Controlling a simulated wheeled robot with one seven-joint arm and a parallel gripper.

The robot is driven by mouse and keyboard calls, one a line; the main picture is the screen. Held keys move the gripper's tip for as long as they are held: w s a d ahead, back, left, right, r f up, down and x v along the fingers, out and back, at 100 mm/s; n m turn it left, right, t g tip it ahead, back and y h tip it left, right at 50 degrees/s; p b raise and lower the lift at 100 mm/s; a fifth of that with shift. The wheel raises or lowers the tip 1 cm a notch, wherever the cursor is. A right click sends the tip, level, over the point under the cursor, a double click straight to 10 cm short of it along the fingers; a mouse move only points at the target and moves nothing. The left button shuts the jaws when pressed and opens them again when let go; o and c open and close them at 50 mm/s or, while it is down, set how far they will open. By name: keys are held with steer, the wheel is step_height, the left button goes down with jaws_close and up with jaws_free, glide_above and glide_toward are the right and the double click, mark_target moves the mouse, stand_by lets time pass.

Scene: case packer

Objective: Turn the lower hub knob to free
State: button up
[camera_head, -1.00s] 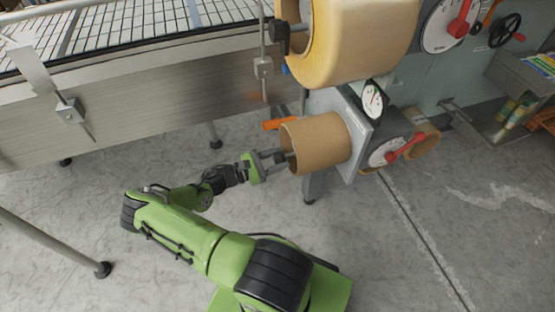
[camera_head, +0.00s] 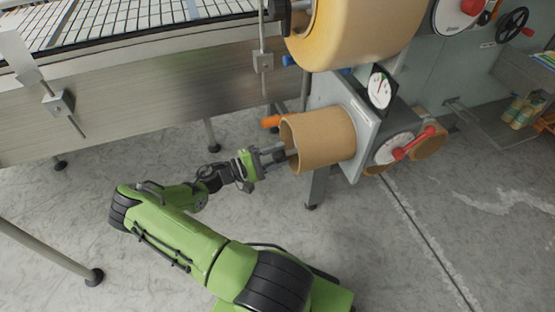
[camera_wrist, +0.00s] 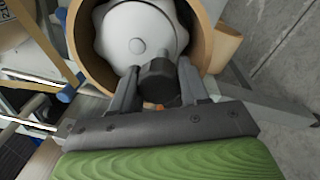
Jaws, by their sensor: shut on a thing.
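The lower hub knob (camera_wrist: 157,82) is a dark round knob in front of a pale lobed hub (camera_wrist: 135,38). The hub sits inside a brown cardboard core (camera_wrist: 86,62), which also shows in the head view (camera_head: 325,138) on the side of the machine. My gripper (camera_wrist: 156,88) has one finger on each side of the knob and is shut on it. In the head view my gripper (camera_head: 284,155) reaches into the open left end of the core. The knob is mostly hidden there by the fingers and the core's rim.
A large tan tape roll (camera_head: 360,30) hangs just above the core. An orange handle (camera_head: 271,121) sticks out behind the core's left end. A dial with a red lever (camera_head: 412,144) is to the right. The conveyor's metal side (camera_head: 130,110) runs behind my arm.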

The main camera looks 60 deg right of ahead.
steer(key=m+b, duration=0.2)
steer(key=m, duration=0.2)
steer(key=shift+w+m+g+b, duration=0.1)
steer(key=shift+m+g+b, duration=0.2)
steer(key=shift+m+b, duration=0.1)
steer(key=shift+r+m+y+b, duration=0.1)
steer(key=shift+m+y+b, duration=0.2)
steer(key=shift+m+b, duration=0.65)
steer(key=shift+r+m, duration=0.1)
steer(key=shift+m, duration=0.35)
steer(key=o, duration=1)
steer(key=p+v, duration=0.2)
steer(key=v, duration=1.3)
steer(key=shift+w+a+f, duration=0.2)
steer(key=shift+w, duration=0.1)
